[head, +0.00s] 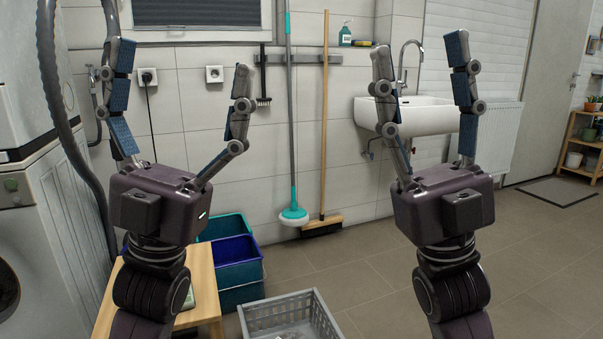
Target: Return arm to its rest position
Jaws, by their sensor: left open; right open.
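My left gripper (180,92) is raised upright in the left half of the head view, its two fingers spread wide with nothing between them. My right gripper (424,88) is raised upright in the right half, also spread wide and empty. Both stand at about the same height, in front of the tiled wall and apart from each other. The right gripper's fingers overlap the white sink (430,116) in the picture. The stacked machines (35,190) are at the left edge, only partly in view.
A wooden stool (203,275) stands behind my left arm, beside teal and blue buckets (238,275). A grey basket (290,315) is at the bottom middle. A mop (290,130) and a broom (324,130) hang on the wall.

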